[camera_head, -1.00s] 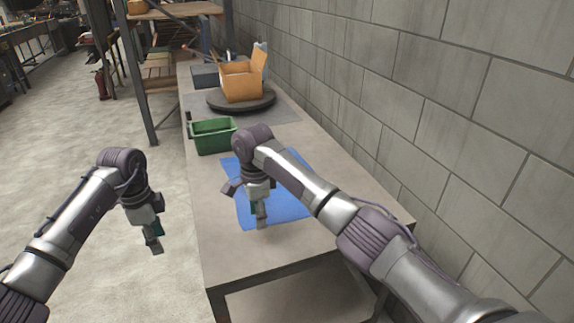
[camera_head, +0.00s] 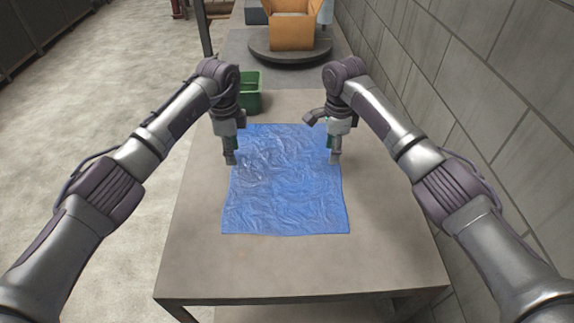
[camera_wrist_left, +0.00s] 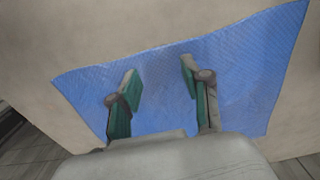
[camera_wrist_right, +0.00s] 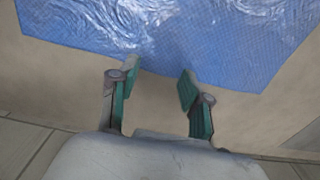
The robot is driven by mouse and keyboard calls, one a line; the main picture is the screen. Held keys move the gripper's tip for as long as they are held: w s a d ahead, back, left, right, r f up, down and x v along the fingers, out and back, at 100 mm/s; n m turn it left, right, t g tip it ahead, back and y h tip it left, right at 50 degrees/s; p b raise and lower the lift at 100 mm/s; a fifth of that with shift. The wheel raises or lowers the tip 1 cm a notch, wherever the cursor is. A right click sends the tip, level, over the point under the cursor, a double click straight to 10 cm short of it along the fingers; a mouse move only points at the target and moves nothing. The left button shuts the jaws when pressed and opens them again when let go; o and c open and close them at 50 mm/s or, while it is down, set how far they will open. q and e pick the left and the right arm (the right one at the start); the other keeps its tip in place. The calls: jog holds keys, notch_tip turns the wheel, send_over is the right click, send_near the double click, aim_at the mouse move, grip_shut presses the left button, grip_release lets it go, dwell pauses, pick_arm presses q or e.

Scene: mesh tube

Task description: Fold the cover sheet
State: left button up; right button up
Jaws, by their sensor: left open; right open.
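The blue, wrinkled cover sheet (camera_head: 285,195) lies spread flat on the table, roughly rectangular. My left gripper (camera_head: 230,158) is open and empty above the sheet's left edge, toward its far end. In the left wrist view, its open fingers (camera_wrist_left: 160,78) have the blue sheet (camera_wrist_left: 245,75) beneath them. My right gripper (camera_head: 334,158) is open and empty above the sheet's right edge. In the right wrist view, its open fingers (camera_wrist_right: 158,82) are over the edge of the sheet (camera_wrist_right: 215,50). I cannot tell whether either gripper touches it.
The grey table (camera_head: 200,270) is bare in front of the sheet and on both sides. A green bin (camera_head: 251,93) stands behind the left gripper. Further back, a cardboard box (camera_head: 291,30) sits on a dark round turntable (camera_head: 262,52). A block wall (camera_head: 460,90) runs along the right.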

aim_at(236, 170)
pick_arm(q)
notch_tip(236, 170, down, 5)
jog(key=shift+w+d+r, duration=0.15)
jog(key=shift+r, duration=0.05)
pick_arm(e)
notch_tip(236, 170, down, 5)
jog(key=shift+w+d+r, duration=0.1)
jog(key=shift+r, duration=0.05)
pick_arm(q)
jog(key=shift+f, duration=0.2)
pick_arm(e)
jog(key=shift+f, duration=0.2)
pick_arm(q)
jog(key=shift+f, duration=0.1)
